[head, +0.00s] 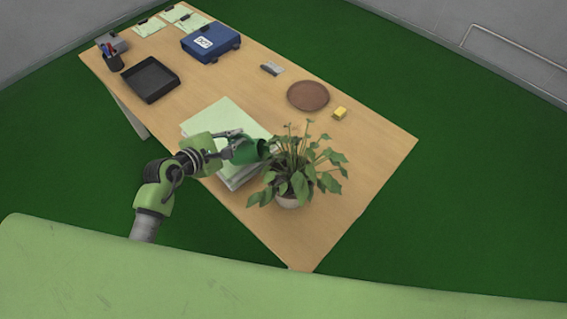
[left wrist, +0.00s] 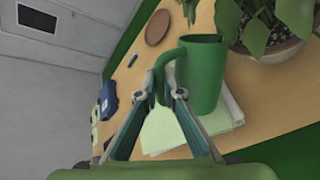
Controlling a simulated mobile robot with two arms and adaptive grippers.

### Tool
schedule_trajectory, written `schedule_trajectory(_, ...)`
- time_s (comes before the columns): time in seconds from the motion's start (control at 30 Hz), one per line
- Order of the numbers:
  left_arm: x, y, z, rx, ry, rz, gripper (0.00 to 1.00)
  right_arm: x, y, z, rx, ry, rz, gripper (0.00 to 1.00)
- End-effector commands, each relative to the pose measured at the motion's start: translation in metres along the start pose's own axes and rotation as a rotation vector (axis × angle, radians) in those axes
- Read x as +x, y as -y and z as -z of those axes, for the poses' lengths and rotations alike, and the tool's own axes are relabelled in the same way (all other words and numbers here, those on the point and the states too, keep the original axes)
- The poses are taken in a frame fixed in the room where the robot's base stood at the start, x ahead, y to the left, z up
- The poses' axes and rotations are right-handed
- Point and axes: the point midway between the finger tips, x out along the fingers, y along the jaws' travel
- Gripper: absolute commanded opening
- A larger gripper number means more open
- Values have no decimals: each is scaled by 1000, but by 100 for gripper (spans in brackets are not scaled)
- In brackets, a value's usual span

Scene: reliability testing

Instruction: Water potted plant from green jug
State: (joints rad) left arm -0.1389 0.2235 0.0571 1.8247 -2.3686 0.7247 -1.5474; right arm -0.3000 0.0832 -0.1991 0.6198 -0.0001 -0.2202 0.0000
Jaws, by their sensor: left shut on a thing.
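The green jug (left wrist: 205,75) is held by its handle in my left gripper (left wrist: 158,82), as the left wrist view shows. In the head view the left gripper (head: 232,150) and the jug (head: 250,151) are above the stack of papers, close to the left side of the plant. The potted plant (head: 297,170) stands near the front right part of the table in a pale pot (head: 288,201). Its leaves hide part of the jug. The left wrist view shows the plant's pot (left wrist: 270,50) just right of the jug. My right gripper is not seen.
The wooden table (head: 370,150) also bears a paper stack (head: 215,118), black tray (head: 150,80), blue case (head: 211,43), brown round plate (head: 308,95), small yellow block (head: 340,113), grey device (head: 271,68) and pen holder (head: 113,61). The right corner is clear.

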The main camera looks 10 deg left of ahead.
Motion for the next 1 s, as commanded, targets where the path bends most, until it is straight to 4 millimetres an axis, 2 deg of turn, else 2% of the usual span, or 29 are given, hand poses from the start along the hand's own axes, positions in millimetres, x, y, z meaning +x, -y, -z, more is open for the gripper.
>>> schedule_trajectory(1.0, 1, 8, -14, 34, -21, -4, 0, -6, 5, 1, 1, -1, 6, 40)
